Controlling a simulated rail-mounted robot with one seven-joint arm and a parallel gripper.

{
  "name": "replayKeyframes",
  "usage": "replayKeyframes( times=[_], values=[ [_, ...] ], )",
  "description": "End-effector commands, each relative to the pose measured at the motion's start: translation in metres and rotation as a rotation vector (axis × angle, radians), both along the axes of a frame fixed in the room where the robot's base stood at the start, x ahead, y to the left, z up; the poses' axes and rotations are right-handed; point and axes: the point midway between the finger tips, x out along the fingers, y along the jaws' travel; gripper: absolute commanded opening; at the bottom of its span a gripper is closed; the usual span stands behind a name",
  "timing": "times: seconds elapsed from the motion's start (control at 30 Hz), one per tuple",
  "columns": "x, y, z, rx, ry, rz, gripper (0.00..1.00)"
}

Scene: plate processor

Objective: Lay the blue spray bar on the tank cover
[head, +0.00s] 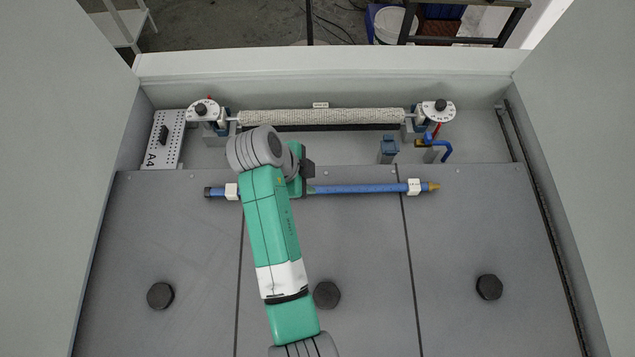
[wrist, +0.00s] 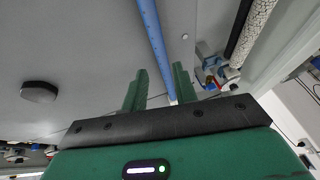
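The blue spray bar (head: 355,189) lies lengthwise across the grey tank cover (head: 330,235), near its back edge. It has white collars near both ends and an orange tip at its right end. My gripper (wrist: 160,80) is over the bar, left of its middle; my arm hides part of that stretch in the head view. In the wrist view the two green fingers stand apart, with the spray bar (wrist: 155,45) running between them, closer to the right finger. A gap shows beside the bar, so the gripper looks open. Contact with the fingers is not clear.
Black knobs (head: 160,295) stand on the cover panels. Tall grey walls flank both sides.

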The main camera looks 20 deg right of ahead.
Motion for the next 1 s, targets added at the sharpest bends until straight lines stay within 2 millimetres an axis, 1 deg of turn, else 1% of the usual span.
replayKeyframes(
  times=[0.03,0.1,0.2,0.3,0.57,0.63,0.67,0.73,0.77,0.8,0.83,0.87,0.9,0.93,0.97,1.0],
  values=[
    [0.0,0.005,0.009,0.0,-0.003,0.0,0.28],
    [0.0,0.01,0.02,0.0,-0.003,0.001,0.28],
    [0.0,0.014,0.029,0.0,-0.001,0.0,0.28],
    [-0.001,0.015,0.033,-0.001,0.001,0.001,0.28],
    [0.0,0.015,0.034,0.0,-0.002,0.004,0.28],
    [0.009,0.015,0.046,-0.005,-0.046,0.07,0.28],
    [0.017,0.014,0.059,-0.013,-0.091,0.135,0.28],
    [0.044,0.016,0.111,-0.077,-0.245,0.377,0.28],
    [0.055,0.019,0.142,-0.132,-0.325,0.501,0.28],
    [0.065,0.026,0.188,-0.233,-0.433,0.669,0.28],
    [0.068,0.032,0.225,-0.324,-0.509,0.785,0.28],
    [0.067,0.039,0.26,-0.425,-0.577,0.888,0.28],
    [0.06,0.051,0.307,-0.571,-0.659,1.004,0.28],
    [0.05,0.059,0.341,-0.687,-0.714,1.075,0.28],
    [0.039,0.067,0.373,-0.806,-0.762,1.132,0.28],
    [0.02,0.079,0.411,-0.962,-0.818,1.189,0.28]
  ],
)
